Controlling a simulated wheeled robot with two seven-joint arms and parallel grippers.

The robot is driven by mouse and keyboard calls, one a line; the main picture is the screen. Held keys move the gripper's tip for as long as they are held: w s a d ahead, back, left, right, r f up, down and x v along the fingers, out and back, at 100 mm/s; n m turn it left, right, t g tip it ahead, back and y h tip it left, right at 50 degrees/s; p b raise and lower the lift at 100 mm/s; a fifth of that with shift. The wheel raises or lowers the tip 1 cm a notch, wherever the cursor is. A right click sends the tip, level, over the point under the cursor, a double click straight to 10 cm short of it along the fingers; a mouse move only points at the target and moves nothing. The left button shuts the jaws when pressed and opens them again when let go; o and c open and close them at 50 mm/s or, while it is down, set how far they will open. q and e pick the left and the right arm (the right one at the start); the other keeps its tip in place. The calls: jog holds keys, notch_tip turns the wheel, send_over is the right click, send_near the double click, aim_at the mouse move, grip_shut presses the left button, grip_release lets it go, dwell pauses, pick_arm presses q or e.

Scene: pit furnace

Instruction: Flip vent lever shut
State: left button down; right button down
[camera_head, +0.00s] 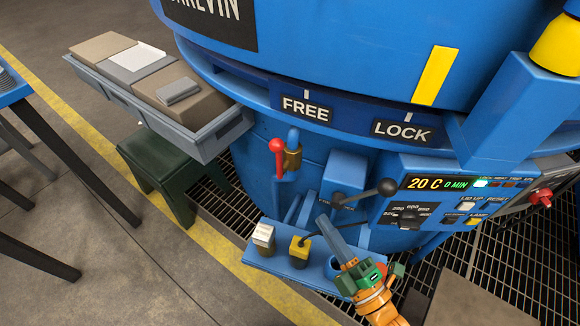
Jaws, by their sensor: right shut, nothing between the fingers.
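A lever with a black ball knob (387,187) sticks out to the right from a blue box (345,172) on the furnace's front. Its thin rod runs nearly level. A second lever with a red ball knob (277,145) stands upright beside a brass fitting to the left. I cannot read a label that tells which is the vent lever. My right gripper (328,226) comes up from the bottom, with its grey fingers shut and empty. In the picture its tips are just below the black-knobbed lever's rod; I cannot tell whether they touch. My left gripper is not in view.
A blue shelf (262,262) with a white-topped and a yellow-topped part sits left of the gripper. The control panel (405,215) reads 20 C. A grey tray (217,132) with brown blocks and a dark green stool (160,165) stand at left. FREE and LOCK plates mark the furnace.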

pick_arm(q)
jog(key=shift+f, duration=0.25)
pick_arm(e)
jog(key=w+a+r+n+y, duration=0.1)
jog(key=w+a+r, duration=0.5)
jog(key=w, duration=0.5)
jog(key=shift+a+r+t, duration=0.25)
jog(key=shift+a+t, duration=0.05)
jog(key=shift+a, duration=0.4)
pick_arm(q)
jog(key=shift+p, duration=0.3)
